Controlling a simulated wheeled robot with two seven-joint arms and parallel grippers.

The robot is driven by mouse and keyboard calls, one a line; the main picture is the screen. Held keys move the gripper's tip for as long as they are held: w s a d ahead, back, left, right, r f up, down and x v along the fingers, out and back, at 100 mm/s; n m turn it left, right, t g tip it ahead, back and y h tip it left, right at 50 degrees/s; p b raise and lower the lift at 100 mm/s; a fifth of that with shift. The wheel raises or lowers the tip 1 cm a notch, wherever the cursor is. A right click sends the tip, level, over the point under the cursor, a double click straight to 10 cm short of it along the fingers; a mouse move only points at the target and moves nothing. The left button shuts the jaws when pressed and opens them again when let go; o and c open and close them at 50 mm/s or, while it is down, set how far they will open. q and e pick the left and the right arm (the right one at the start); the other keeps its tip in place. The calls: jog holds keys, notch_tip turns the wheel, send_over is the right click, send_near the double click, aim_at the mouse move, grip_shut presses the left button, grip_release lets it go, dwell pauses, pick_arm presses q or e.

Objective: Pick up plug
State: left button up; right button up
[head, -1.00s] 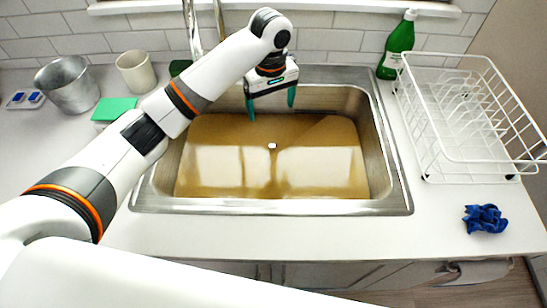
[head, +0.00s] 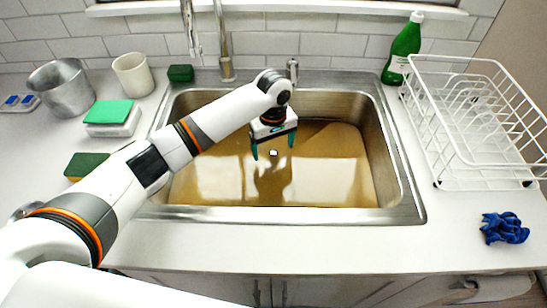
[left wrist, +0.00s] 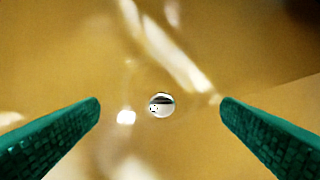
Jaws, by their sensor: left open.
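The plug (head: 273,153) is a small pale round thing in the brownish water of the sink (head: 300,212). In the left wrist view the plug (left wrist: 162,105) looks shiny and silvery, near the middle of the picture. My left gripper (head: 272,149) is open and empty, pointing down over the sink. In the left wrist view its two green fingers (left wrist: 161,103) are wide apart, one on each side of the plug, and do not touch it. The height of the fingertips above the plug is hard to tell. My right gripper is not in view.
A tap (head: 224,55) stands behind the sink. A green bottle (head: 402,50) and a white dish rack (head: 440,160) stand on the right, with a blue cloth (head: 504,228) in front. A metal bucket (head: 62,90), a cup (head: 133,75) and sponges (head: 108,112) stand on the left.

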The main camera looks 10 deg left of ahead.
aim_at(273, 151)
pick_arm(q)
notch_tip(273, 151, down, 3)
jog(key=shift+w+f, duration=0.1)
jog(key=shift+f, duration=0.1)
jog(key=c, duration=1.1)
jog(key=shift+o, duration=0.2)
jog(key=shift+r, duration=5.1)
